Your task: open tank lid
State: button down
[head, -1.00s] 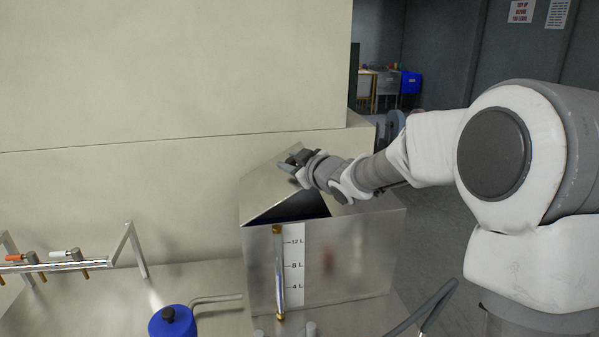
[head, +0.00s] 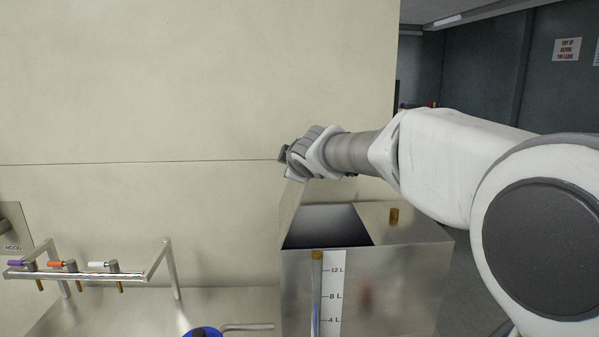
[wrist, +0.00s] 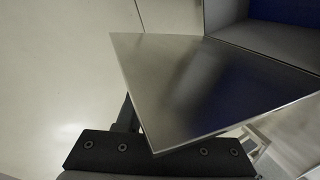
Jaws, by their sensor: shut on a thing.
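The metal tank (head: 415,290) stands right of centre in the head view, with a level scale (head: 333,290) on its front. Its lid (head: 312,194) is swung up steeply at the left side of the top. The dark opening (head: 328,228) shows beside it. My gripper (head: 285,153) is at the lid's upper edge, shut on it; the fingertips are mostly hidden behind my wrist. In the wrist view the lid (wrist: 205,90) is a large shiny plate reaching to my gripper (wrist: 150,150), with part of the tank's open inside (wrist: 285,15) beyond it.
A pale wall (head: 150,90) stands close behind the tank and gripper. A pipe rail with coloured valve handles (head: 75,268) is at lower left. A blue-capped fitting (head: 203,332) sits low in front. A small brass fitting (head: 394,215) stands on the tank's top.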

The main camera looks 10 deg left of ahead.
jog(key=shift+a+r, duration=0.15)
jog(key=shift+a, duration=0.1)
jog(key=c, duration=0.8)
grip_release()
jog(key=shift+o, duration=1.4)
jog(key=shift+s+d, duration=0.1)
jog(key=p+v, duration=0.5)
jog(key=v, duration=1.2)
jog(key=shift+s, duration=0.15)
